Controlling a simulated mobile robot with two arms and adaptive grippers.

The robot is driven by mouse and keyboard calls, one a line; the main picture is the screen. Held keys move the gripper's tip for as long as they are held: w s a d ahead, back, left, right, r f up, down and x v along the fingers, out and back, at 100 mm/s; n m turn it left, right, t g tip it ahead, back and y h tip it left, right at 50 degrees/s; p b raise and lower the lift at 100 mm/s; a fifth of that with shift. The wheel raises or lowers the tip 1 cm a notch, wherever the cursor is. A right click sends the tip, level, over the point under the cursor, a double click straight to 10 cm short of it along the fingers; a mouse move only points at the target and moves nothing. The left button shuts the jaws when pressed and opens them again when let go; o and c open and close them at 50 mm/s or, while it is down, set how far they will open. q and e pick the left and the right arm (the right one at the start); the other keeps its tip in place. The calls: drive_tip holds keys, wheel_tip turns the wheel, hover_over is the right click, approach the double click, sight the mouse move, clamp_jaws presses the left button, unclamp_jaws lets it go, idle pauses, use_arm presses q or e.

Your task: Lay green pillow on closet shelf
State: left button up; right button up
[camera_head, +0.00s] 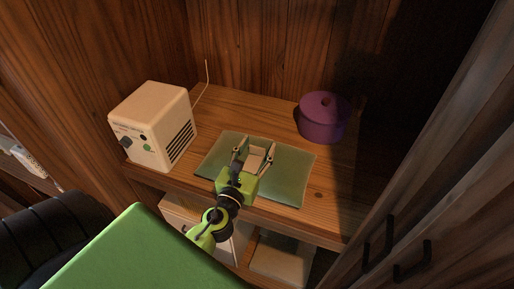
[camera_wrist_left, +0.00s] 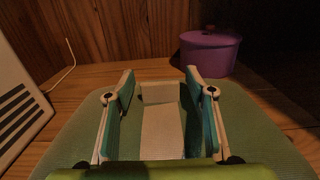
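The green pillow (camera_head: 290,176) lies flat on the wooden closet shelf (camera_head: 335,185), near its front edge, between the white box and the purple pot. My left gripper (camera_head: 254,156) is over the middle of the pillow, its fingers pointing to the back of the closet. In the left wrist view the fingers (camera_wrist_left: 160,82) stand apart, with the pillow (camera_wrist_left: 258,125) spreading out on both sides below them. A pale block shows between the fingers; I cannot tell whether it is part of the gripper. Whether the fingers touch the pillow is unclear. My right gripper is not in view.
A white box with knobs and vents (camera_head: 153,125) stands on the shelf at the left, a thin wire behind it. A purple lidded pot (camera_head: 323,117) stands at the back right. Dark wooden doors with black handles (camera_head: 412,262) are at the right. Pale boxes (camera_head: 282,258) sit below the shelf.

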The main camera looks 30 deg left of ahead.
use_arm(q)
drive_tip(key=shift+r, duration=0.15)
drive_tip(key=shift+s, duration=0.25)
drive_tip(key=b+v, duration=0.5)
drive_tip(key=v, duration=0.6)
drive_tip(key=shift+s+d, duration=0.2)
drive_tip(key=shift+s, duration=0.05)
